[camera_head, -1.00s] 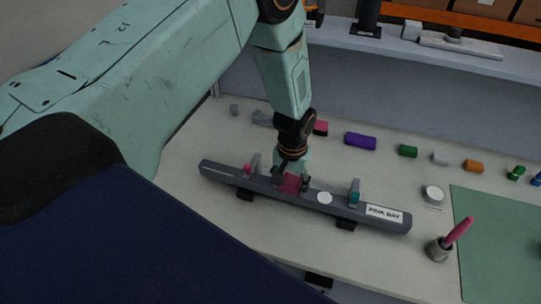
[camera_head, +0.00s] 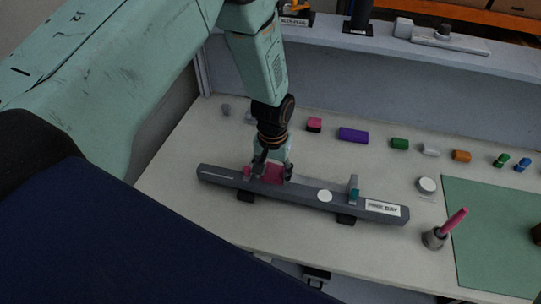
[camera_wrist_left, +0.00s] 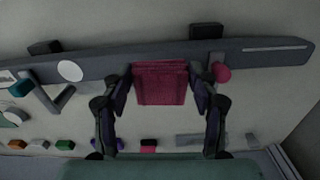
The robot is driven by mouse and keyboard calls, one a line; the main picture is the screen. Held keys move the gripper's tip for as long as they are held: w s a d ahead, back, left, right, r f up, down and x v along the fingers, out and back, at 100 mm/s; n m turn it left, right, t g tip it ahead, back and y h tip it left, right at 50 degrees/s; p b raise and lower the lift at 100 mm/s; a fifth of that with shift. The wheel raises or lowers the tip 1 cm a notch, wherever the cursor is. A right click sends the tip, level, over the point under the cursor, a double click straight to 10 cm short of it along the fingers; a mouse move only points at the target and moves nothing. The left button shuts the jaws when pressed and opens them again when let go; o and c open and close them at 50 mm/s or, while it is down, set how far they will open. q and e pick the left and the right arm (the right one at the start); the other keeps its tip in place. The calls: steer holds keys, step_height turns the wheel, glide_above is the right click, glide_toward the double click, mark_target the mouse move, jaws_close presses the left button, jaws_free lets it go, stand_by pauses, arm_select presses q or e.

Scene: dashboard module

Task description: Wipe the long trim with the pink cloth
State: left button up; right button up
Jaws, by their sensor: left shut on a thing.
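The long grey trim (camera_head: 235,179) lies on two dark supports on the table, with a white label at its right end and a white round spot near its middle. It also crosses the top of the left wrist view (camera_wrist_left: 130,55). My left gripper (camera_head: 268,172) is shut on the folded pink cloth (camera_head: 271,174). In the left wrist view the cloth (camera_wrist_left: 160,84) sits between the two fingers and overlaps the trim's edge; I cannot tell whether it presses on it. My right gripper is not in view.
A clip with a teal knob (camera_head: 353,190) and one with a pink knob (camera_wrist_left: 221,72) stand up at the trim. A cup with a pink marker (camera_head: 435,237) is at the right, beside a green mat (camera_head: 490,230). Several small coloured blocks line the table's back.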

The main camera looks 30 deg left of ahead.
arm_select(q)
steer(key=r, duration=0.1)
steer(key=r+p, duration=0.1)
steer(key=r, duration=0.1)
steer(key=shift+d, duration=0.3)
steer(key=shift+w+r, duration=0.1)
steer(key=shift+r, duration=0.15)
steer(key=shift+a+r, duration=0.1)
steer(key=shift+r, duration=0.4)
steer(key=shift+a+r, duration=0.2)
steer(key=shift+s, duration=0.2)
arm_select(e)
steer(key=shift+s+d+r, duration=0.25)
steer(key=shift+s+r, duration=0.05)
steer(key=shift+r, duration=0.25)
arm_select(q)
steer(key=shift+d, duration=0.15)
steer(key=shift+w+d, duration=0.1)
steer(key=shift+w, duration=0.1)
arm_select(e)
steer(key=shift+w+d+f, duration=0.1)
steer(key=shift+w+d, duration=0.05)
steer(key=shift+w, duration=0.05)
